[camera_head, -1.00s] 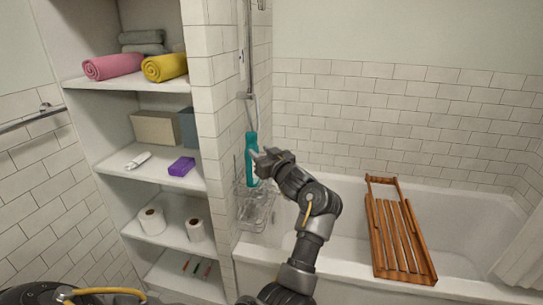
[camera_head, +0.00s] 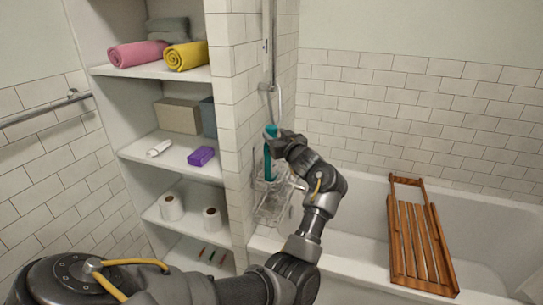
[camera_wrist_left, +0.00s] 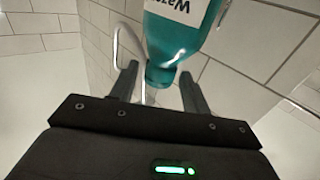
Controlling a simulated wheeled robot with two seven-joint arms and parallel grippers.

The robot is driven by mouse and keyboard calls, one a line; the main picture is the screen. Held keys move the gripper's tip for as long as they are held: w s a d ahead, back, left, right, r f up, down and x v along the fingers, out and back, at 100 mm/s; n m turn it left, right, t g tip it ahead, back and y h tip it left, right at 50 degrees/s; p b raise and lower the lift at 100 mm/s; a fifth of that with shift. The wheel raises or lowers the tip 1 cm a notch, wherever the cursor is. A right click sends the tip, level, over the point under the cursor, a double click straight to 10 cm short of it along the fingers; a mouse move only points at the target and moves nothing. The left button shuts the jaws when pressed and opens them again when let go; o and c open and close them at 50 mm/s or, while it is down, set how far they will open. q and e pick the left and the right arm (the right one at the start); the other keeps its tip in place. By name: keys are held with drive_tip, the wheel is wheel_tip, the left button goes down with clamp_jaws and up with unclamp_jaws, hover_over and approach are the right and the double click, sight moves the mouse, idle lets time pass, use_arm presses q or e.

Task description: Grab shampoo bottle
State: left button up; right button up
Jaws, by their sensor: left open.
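The teal shampoo bottle (camera_head: 268,168) stands upright in the wire rack (camera_head: 272,205) on the tiled wall by the shelves. My left gripper (camera_head: 274,145) is at the bottle's upper half and partly hides it. In the left wrist view the bottle (camera_wrist_left: 178,38) has a white label and its narrower end reaches between the two fingers of my left gripper (camera_wrist_left: 160,88). The fingers are open, with a gap visible on the right side; contact on the left is hard to tell. My right gripper is not in view.
A shelf unit (camera_head: 165,142) with towels, boxes and paper rolls stands at the left. A metal shower pipe (camera_head: 273,60) runs down the wall above the rack. A wooden bath rack (camera_head: 420,240) lies across the bathtub (camera_head: 480,225) at the right.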

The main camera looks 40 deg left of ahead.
sight(269, 128)
use_arm(q)
drive_tip(key=shift+w+a+r, duration=0.1)
drive_tip(key=shift+a+r, duration=0.05)
drive_tip(key=shift+a, duration=0.05)
drive_tip(key=x, duration=0.3)
drive_tip(key=shift+w+a+r+p, duration=0.1)
drive_tip(key=shift+a+r+p, duration=0.1)
drive_tip(key=shift+a+p, duration=0.15)
drive_tip(key=shift+w+a, duration=0.25)
drive_tip(key=shift+a, duration=0.25)
clamp_jaws()
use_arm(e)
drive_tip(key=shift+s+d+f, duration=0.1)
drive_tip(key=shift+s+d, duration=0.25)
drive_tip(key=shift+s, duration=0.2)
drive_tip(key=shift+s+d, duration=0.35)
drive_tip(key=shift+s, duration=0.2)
